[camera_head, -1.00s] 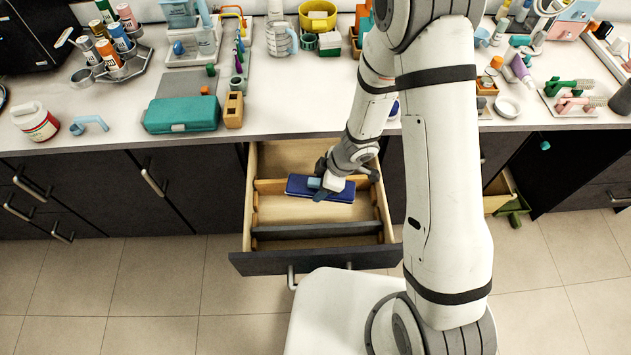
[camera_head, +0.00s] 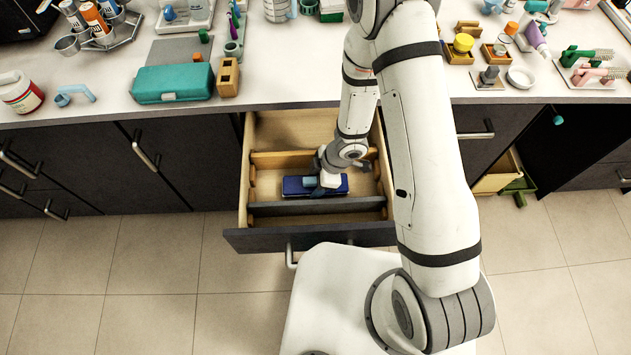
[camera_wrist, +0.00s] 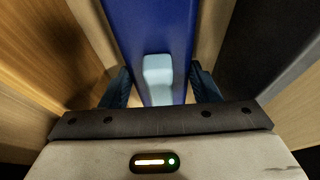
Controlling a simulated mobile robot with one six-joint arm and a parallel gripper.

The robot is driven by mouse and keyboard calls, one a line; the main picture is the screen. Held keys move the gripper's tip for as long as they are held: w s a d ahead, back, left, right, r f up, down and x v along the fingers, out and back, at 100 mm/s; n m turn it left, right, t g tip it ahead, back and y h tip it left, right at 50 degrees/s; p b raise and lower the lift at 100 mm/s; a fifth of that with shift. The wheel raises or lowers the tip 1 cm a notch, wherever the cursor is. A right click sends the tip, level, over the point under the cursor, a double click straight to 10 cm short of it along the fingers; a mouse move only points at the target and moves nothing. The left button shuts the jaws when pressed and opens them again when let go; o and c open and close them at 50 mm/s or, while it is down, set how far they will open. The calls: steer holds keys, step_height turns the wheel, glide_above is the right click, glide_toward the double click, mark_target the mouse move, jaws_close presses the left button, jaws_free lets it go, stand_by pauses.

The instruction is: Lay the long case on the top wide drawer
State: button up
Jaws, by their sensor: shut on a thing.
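The long case is dark blue with a light blue clasp, and it lies lengthwise across the open wide drawer (camera_head: 275,237). In the head view the case (camera_head: 298,187) is low in the drawer's middle section, between two dividers. In the wrist view the case (camera_wrist: 122,25) runs away from my gripper, with the clasp between the fingers. My gripper (camera_head: 322,183) is shut on the case from above, and its dark fingers (camera_wrist: 160,88) show on both sides of it. Whether the case touches the drawer floor cannot be told.
A wooden divider (camera_head: 285,159) and a dark divider (camera_head: 318,206) flank the case closely. The counter above holds a teal box (camera_head: 172,82), a wooden block (camera_head: 228,77) and other clutter.

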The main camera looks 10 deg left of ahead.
steer(key=o, duration=0.6)
steer(key=shift+f, duration=0.1)
steer(key=o, duration=0.4)
steer(key=shift+o, duration=0.2)
